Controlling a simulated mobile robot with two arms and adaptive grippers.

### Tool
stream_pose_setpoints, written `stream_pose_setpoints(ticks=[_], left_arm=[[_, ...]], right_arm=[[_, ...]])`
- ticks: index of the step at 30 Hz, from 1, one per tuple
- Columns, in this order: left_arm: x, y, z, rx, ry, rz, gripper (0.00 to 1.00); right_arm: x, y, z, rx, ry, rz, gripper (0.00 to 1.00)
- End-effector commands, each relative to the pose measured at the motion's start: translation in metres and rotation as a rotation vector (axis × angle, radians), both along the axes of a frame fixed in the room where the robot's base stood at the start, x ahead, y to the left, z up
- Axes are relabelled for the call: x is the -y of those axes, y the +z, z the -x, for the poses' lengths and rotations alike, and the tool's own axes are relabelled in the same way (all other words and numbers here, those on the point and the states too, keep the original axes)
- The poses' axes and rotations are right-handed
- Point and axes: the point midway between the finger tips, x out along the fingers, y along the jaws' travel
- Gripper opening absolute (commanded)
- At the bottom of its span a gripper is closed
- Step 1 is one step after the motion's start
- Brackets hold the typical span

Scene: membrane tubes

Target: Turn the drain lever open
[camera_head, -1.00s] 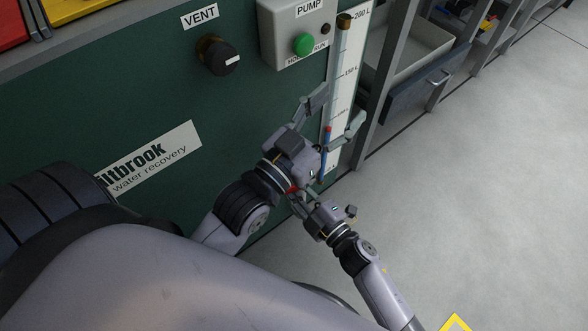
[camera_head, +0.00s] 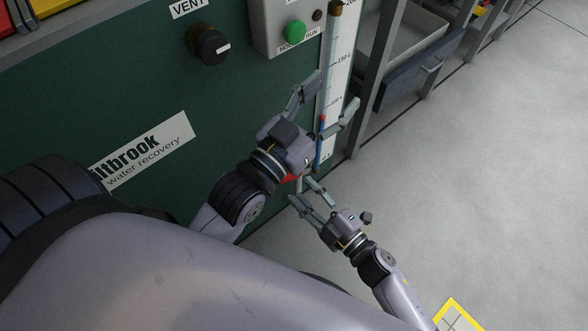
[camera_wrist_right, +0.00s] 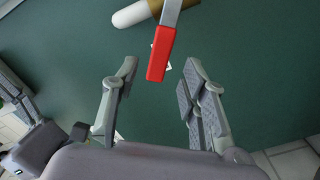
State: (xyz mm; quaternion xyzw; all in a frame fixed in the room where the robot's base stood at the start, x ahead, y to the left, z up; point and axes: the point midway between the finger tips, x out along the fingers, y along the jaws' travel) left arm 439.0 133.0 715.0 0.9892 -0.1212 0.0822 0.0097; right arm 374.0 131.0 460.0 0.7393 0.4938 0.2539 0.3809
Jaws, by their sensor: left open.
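The drain lever has a red grip on a grey metal arm, seen in the right wrist view (camera_wrist_right: 160,54). In the head view only a bit of red (camera_head: 291,178) shows below my left gripper, which covers most of it. My right gripper (camera_wrist_right: 159,68) is open; the red grip's end lies between its fingertips in the picture, with no contact visible. In the head view my right gripper (camera_head: 306,188) points up and left at the lever. My left gripper (camera_head: 334,90) is open and empty, in front of the level gauge.
The green panel (camera_head: 110,110) carries a vent knob (camera_head: 208,46), a pump box with a green button (camera_head: 295,31) and the level gauge (camera_head: 340,55). A white-and-brown pipe (camera_wrist_right: 135,13) sits behind the lever.

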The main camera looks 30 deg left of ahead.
Motion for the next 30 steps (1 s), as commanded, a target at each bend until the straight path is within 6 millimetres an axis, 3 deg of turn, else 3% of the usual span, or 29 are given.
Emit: stream_pose_setpoints(ticks=[3,9,20,23,26,30], left_arm=[[0.0,0.0,0.0,0.0,0.0,0.0,0.56],[0.0,0.0,0.0,0.001,0.001,0.0,0.56],[0.0,0.0,0.0,0.001,0.001,0.0,0.56],[0.0,0.0,0.0,0.0,0.001,0.0,0.56],[0.0,0.0,0.0,0.0,0.001,0.0,0.56],[0.0,0.0,0.0,0.0,0.001,0.0,0.56]], right_arm=[[0.024,-0.001,0.01,-0.002,0.0,0.002,0.4],[0.047,0.0,0.02,-0.001,0.001,0.0,0.4],[0.052,0.0,0.022,-0.001,0.001,-0.001,0.4],[0.052,0.004,0.02,-0.004,-0.009,-0.009,0.34],[0.053,0.025,0.009,-0.024,-0.065,-0.062,0.27],[0.071,0.09,-0.028,-0.11,-0.251,-0.232,0.18]])
